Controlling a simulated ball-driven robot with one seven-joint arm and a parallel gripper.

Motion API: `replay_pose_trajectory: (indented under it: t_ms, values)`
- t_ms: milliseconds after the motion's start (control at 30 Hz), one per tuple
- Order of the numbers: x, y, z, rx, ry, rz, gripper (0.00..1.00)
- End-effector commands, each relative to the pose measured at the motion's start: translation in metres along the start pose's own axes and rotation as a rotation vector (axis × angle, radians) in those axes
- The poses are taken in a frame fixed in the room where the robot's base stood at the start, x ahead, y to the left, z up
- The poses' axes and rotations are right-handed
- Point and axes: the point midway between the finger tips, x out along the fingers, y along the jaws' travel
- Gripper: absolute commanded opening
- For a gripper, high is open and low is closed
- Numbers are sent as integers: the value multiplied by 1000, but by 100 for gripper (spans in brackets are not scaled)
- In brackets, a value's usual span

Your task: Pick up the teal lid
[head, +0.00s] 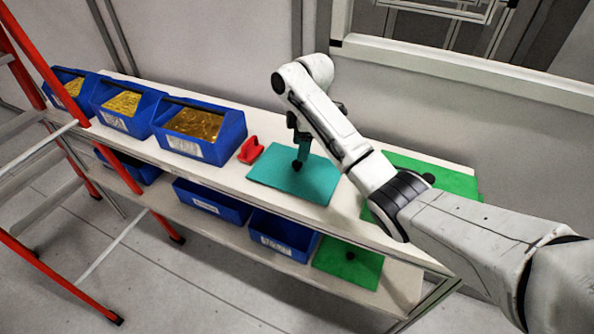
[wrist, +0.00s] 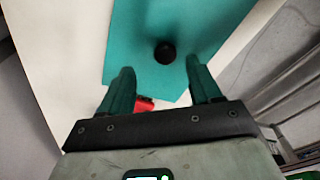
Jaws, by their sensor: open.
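The teal lid (head: 275,177) is a flat panel with a small dark round knob (head: 297,166), lying on the shelf's top board. In the wrist view the teal lid (wrist: 138,50) fills the upper middle, with its black knob (wrist: 165,53) near the centre. My gripper (head: 299,152) is over the lid, close to the knob. In the wrist view its two teal-green fingers (wrist: 160,80) are apart, and the knob shows beyond and between their tips. Nothing is between the fingers. Whether a finger touches the knob or lid cannot be told.
A red object (head: 250,150) lies just left of the lid, and also shows in the wrist view (wrist: 144,104). Blue bins (head: 200,150) with gold contents stand further left. A green panel (head: 440,175) lies right, partly behind my arm. A red ladder (head: 60,110) stands at left.

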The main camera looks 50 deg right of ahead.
Motion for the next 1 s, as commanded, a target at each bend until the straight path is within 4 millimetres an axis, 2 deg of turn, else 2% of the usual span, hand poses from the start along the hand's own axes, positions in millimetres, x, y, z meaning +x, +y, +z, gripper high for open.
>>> replay_pose_trajectory:
  t_ms: [400,700,1000]
  values:
    - [48,-8,-3,1,0,0,63]
    - [52,-8,-4,1,0,1,62]
    - [51,-8,-4,1,0,1,34]
